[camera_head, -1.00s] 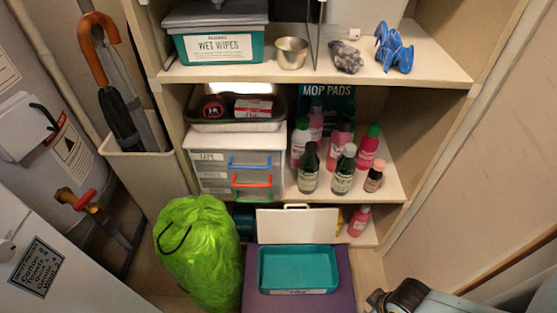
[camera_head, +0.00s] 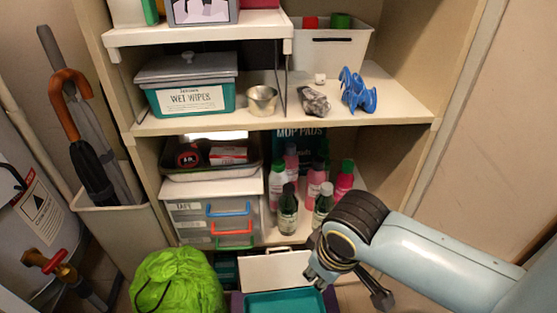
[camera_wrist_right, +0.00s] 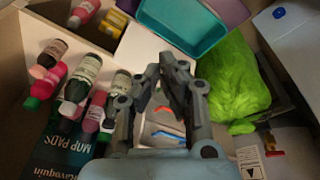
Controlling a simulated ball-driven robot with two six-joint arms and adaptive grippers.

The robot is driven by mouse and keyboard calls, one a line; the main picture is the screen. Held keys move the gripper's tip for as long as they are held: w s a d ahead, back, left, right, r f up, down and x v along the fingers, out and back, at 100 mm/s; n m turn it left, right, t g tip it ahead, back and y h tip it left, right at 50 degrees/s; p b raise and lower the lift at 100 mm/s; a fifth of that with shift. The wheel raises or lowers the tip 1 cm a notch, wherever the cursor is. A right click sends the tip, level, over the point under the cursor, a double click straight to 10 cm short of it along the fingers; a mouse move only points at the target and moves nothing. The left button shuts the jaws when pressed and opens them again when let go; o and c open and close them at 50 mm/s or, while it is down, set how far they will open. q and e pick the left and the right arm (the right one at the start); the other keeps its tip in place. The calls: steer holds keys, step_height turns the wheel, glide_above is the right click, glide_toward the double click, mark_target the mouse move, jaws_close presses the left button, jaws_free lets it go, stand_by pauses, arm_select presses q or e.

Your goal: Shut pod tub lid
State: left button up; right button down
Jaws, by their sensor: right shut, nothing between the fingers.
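A teal tub (camera_head: 285,302) sits low at the bottom edge of the head view, partly cut off. Its white lid (camera_head: 272,270) stands raised behind it, so the tub is open. In the right wrist view the tub (camera_wrist_right: 178,35) shows at the top, with the white lid (camera_wrist_right: 142,48) below it. My right gripper (camera_head: 318,274) is shut and empty, just right of the lid in the head view. In the right wrist view its fingertips (camera_wrist_right: 175,62) point toward the lid and tub. I cannot tell whether they touch the lid. My left gripper is not in view.
The tub rests on a purple block (camera_head: 237,303). A green bag (camera_head: 180,285) stands to its left. Several bottles (camera_head: 288,212) and a drawer unit (camera_head: 215,213) fill the shelf above. A wall (camera_head: 490,120) bounds the right side.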

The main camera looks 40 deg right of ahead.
step_height(320, 180, up, 3)
steer(key=w+m, duration=0.1)
steer(key=w, duration=0.2)
steer(key=m, duration=0.7)
glide_above(280, 266)
steer(key=w+d, duration=0.3)
steer(key=w, duration=0.1)
steer(key=s+x, duration=0.1)
steer(key=x, duration=0.4)
steer(key=s+b+x, duration=0.1)
steer(key=b+x, duration=0.3)
steer(key=x, duration=0.6)
steer(key=shift+d+g+h+b, duration=0.3)
